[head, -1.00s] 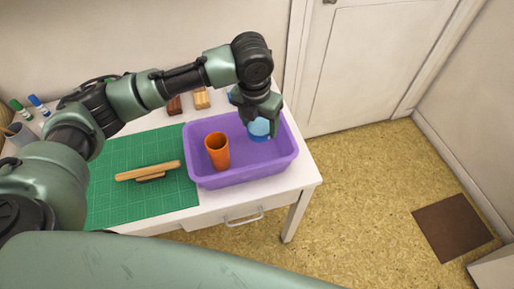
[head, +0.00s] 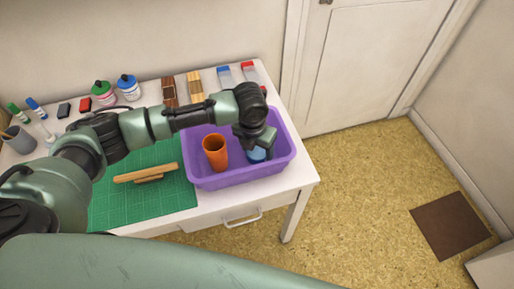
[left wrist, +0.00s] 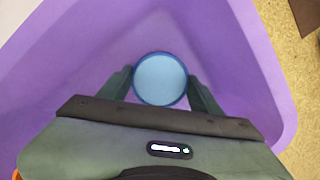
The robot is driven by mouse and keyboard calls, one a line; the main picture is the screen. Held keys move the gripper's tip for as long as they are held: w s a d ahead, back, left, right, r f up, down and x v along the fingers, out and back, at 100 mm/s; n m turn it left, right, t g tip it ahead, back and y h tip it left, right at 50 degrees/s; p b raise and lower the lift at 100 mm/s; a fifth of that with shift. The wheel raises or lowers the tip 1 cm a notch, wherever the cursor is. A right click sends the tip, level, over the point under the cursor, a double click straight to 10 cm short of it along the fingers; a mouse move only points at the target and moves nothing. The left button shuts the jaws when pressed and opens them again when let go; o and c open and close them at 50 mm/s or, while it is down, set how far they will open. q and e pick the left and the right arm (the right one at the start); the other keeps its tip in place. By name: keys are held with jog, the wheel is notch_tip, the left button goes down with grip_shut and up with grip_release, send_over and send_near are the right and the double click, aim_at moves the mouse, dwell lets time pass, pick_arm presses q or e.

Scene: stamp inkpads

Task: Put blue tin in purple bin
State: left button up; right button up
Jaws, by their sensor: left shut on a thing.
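The blue tin (head: 257,155) is round with a light blue lid and sits low inside the purple bin (head: 240,177), to the right of an orange cup. In the left wrist view the tin (left wrist: 160,78) shows from above between the two fingers, with the bin's purple walls (left wrist: 60,60) around it. My left gripper (head: 257,147) reaches down into the bin and is shut on the tin; it also shows in the left wrist view (left wrist: 160,88). I cannot tell whether the tin touches the bin floor. My right gripper is not in view.
The orange cup (head: 215,152) stands in the bin close to my left gripper. A green cutting mat (head: 120,200) with a wooden-handled tool (head: 146,173) lies to the left. Bottles, wooden blocks and inkpads line the table's back edge.

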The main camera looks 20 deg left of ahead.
aim_at(254, 156)
pick_arm(q)
jog(key=o, duration=1.7)
jog(key=shift+f, duration=0.1)
jog(key=shift+c, duration=0.2)
notch_tip(254, 156, up, 12)
jog(key=s, duration=0.1)
jog(key=shift+s+a, duration=0.15)
jog(key=shift+s, duration=0.25)
